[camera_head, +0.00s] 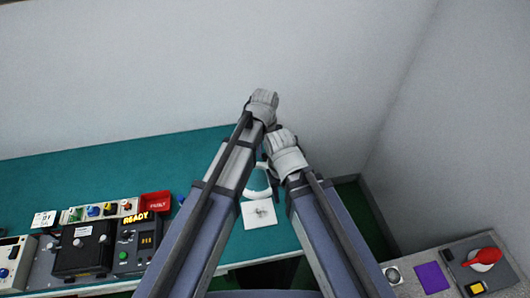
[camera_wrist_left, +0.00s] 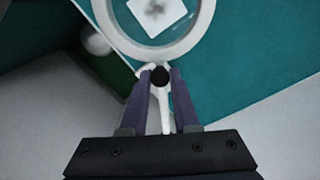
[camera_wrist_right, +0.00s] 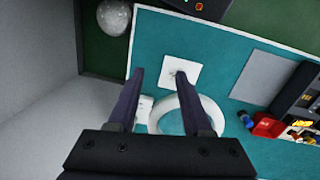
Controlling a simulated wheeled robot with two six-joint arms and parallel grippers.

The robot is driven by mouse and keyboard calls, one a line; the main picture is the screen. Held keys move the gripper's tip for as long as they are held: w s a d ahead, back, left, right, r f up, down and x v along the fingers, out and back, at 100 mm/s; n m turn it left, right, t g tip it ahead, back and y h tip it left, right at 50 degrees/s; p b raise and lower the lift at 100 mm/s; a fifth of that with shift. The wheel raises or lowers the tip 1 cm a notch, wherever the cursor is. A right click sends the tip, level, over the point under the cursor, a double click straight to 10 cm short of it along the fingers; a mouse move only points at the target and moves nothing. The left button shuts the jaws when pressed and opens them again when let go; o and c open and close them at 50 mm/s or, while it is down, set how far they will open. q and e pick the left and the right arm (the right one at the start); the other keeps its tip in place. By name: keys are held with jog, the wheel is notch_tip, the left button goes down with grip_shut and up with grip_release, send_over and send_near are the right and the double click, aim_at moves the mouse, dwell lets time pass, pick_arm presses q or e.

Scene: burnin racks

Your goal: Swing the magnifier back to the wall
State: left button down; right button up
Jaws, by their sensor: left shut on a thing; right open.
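The magnifier has a white ring (camera_wrist_left: 205,25) with a clear middle and a white handle with a black knob (camera_wrist_left: 160,77). In the head view part of the white ring (camera_head: 262,167) shows between my forearms, over the teal bench. My left gripper (camera_wrist_left: 161,74) is shut on the handle just below the ring. The ring (camera_wrist_right: 210,108) also shows in the right wrist view, partly behind a finger. My right gripper (camera_wrist_right: 159,72) is open and empty, near the ring. The grey wall (camera_head: 190,70) rises behind the bench. My wrists hide the fingertips in the head view.
A white card with a dark mark (camera_head: 260,213) lies on the teal bench (camera_head: 110,170). A red tray (camera_head: 156,201) and several devices, one lit READY, stand at the left. A grey side bench (camera_head: 440,262) holds a purple square and a red switch.

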dwell(0.3)
pick_arm(q)
jog(key=w+a+m, duration=0.5)
jog(key=w+m, duration=0.3)
jog(key=w, duration=0.1)
jog(key=w+a+m, duration=0.6)
jog(key=w+m, duration=0.2)
jog(key=w, duration=0.1)
jog(key=shift+w, duration=0.2)
dwell(0.5)
jog(key=c, duration=0.7)
grip_release()
jog(key=shift+o, duration=0.2)
jog(key=shift+r, duration=0.1)
